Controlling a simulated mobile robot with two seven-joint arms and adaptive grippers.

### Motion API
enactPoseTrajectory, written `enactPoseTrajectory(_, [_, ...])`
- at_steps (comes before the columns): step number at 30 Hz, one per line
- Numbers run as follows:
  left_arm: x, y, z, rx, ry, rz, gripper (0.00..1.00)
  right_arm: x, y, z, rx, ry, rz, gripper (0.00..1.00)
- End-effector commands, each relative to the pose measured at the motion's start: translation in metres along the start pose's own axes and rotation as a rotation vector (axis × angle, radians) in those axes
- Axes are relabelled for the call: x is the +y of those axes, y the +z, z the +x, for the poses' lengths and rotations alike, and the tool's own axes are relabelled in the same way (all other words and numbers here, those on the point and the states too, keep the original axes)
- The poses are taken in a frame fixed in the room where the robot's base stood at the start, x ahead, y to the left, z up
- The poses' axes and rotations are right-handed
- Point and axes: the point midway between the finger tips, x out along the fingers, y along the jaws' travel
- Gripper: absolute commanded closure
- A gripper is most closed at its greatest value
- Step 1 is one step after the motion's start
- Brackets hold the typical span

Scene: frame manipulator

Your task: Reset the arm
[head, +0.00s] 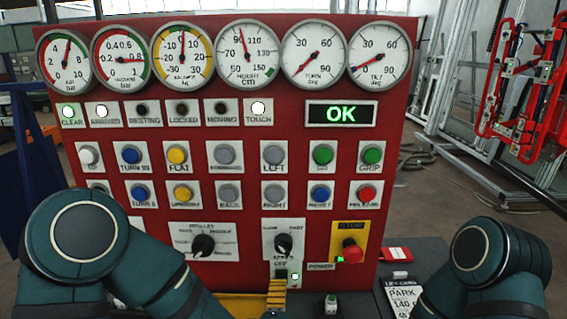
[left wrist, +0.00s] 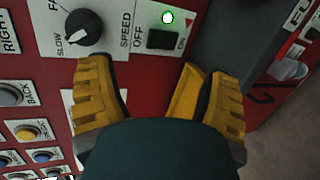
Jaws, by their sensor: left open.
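The red control panel (head: 235,150) fills the middle of the head view. Its blue button (head: 320,194), with a label that seems to read RESET, sits in the lower button row between the RIGHT button (head: 275,197) and a red button (head: 367,194). My left gripper (head: 262,294) is low in front of the panel, just below the speed knob (head: 284,244). In the left wrist view its yellow fingers (left wrist: 152,85) are apart and empty, near the power switch (left wrist: 164,39) with its green light. The right gripper is out of view; only part of that arm shows.
The display (head: 341,114) reads OK in green. The CLEAR (head: 68,111) and TOUCH (head: 259,108) lamps are lit. A red stop button (head: 351,250) on a yellow plate stands right of the speed knob. A PARK card (head: 404,299) lies at lower right.

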Motion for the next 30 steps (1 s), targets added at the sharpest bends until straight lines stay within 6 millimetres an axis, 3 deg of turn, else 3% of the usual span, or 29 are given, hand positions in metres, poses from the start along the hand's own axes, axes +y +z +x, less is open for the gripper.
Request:
enactPoseTrajectory(1, [-0.029,-0.011,0.006,-0.031,-0.095,0.115,0.22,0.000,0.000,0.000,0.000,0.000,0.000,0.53])
enactPoseTrajectory(5, [-0.103,-0.036,0.006,-0.188,-0.337,0.446,0.22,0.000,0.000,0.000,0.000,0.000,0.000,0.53])
enactPoseTrajectory(9, [-0.177,-0.067,-0.019,-0.425,-0.558,0.751,0.22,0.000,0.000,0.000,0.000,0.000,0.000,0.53])
enactPoseTrajectory(12, [-0.215,-0.085,-0.044,-0.603,-0.667,0.907,0.22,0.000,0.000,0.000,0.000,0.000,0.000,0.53])
enactPoseTrajectory(18, [-0.252,-0.105,-0.080,-0.830,-0.762,1.056,0.22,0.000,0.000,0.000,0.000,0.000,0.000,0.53])
enactPoseTrajectory(30, [-0.255,-0.107,-0.085,-0.863,-0.770,1.075,0.22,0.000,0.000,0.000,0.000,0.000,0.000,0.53])
